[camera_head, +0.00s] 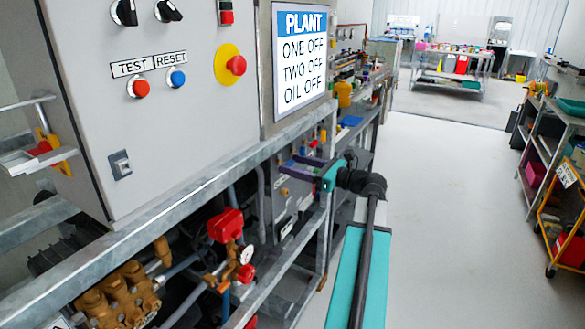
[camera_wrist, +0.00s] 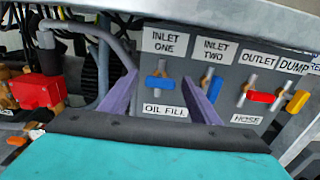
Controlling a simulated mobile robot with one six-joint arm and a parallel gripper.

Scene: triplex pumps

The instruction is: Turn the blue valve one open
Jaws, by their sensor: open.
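The blue valve under the INLET ONE label (camera_wrist: 160,82) has a short blue handle lying crosswise on an upright metal pipe. It is on a grey panel (camera_wrist: 142,70) in the wrist view. My gripper (camera_wrist: 160,78) is open, with one purple finger to the left of this valve and one to its right in the picture. Neither finger is seen to touch the handle; the depth gap is hard to tell. In the head view my gripper (camera_head: 291,165) reaches left toward the frame, and I cannot make out the blue valve there.
A red valve (camera_wrist: 261,97) and a yellow valve (camera_wrist: 297,101) sit further right. A metal rail (camera_head: 200,190) runs below the control box (camera_head: 150,90). The floor (camera_head: 450,200) at right is clear.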

